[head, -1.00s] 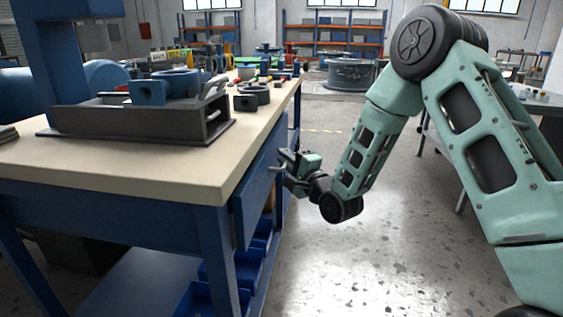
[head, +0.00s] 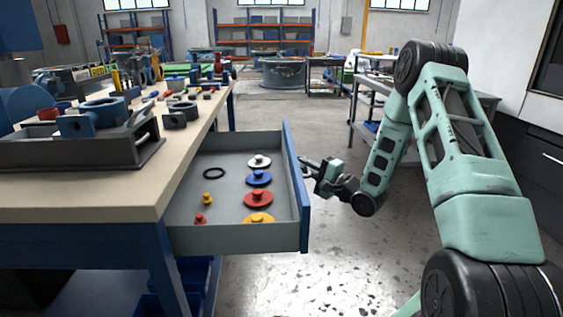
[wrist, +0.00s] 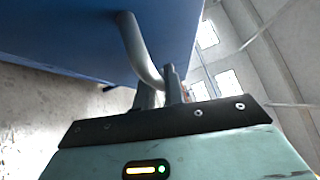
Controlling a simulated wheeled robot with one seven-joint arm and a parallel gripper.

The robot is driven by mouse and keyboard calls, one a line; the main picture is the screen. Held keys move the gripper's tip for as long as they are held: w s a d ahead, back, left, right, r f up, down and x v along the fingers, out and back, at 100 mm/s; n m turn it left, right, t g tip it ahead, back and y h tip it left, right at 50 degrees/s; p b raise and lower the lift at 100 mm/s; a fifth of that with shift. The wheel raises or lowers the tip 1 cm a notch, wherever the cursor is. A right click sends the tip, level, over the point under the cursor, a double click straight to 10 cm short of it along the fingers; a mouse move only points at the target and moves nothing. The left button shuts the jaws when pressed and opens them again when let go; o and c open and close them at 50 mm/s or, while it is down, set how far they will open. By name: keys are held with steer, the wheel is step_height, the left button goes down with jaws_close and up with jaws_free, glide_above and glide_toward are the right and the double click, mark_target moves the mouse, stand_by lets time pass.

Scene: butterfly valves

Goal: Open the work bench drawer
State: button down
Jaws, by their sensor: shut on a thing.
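The work bench (head: 120,197) stands at the left in the head view, with a pale top and blue frame. Its drawer (head: 215,240) is pulled well out to the right, with a grey inside and a blue front (head: 296,190). My gripper (head: 308,166) is at the outer side of the drawer front. In the wrist view my gripper (wrist: 160,92) is shut on the grey bar handle (wrist: 143,50), which is fixed to the blue drawer front (wrist: 85,35). The far end of the handle is partly hidden by the fingers.
The drawer holds a black ring (head: 214,173), a red disc (head: 258,199), a blue disc (head: 259,179) and several other small parts. A grey table (head: 365,130) stands behind my arm. The floor right of the drawer is clear.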

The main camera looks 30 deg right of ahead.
steer(key=s+d+p, duration=0.1)
steer(key=s+d, duration=0.2)
steer(key=d, duration=0.2)
steer(key=shift+s+d, duration=0.15)
steer(key=shift+d, duration=0.2)
steer(key=c, duration=1.5)
jaws_free()
steer(key=p+v, duration=0.3)
steer(key=v, duration=1.4)
steer(key=shift+s, duration=0.15)
steer(key=shift+d+f, duration=0.15)
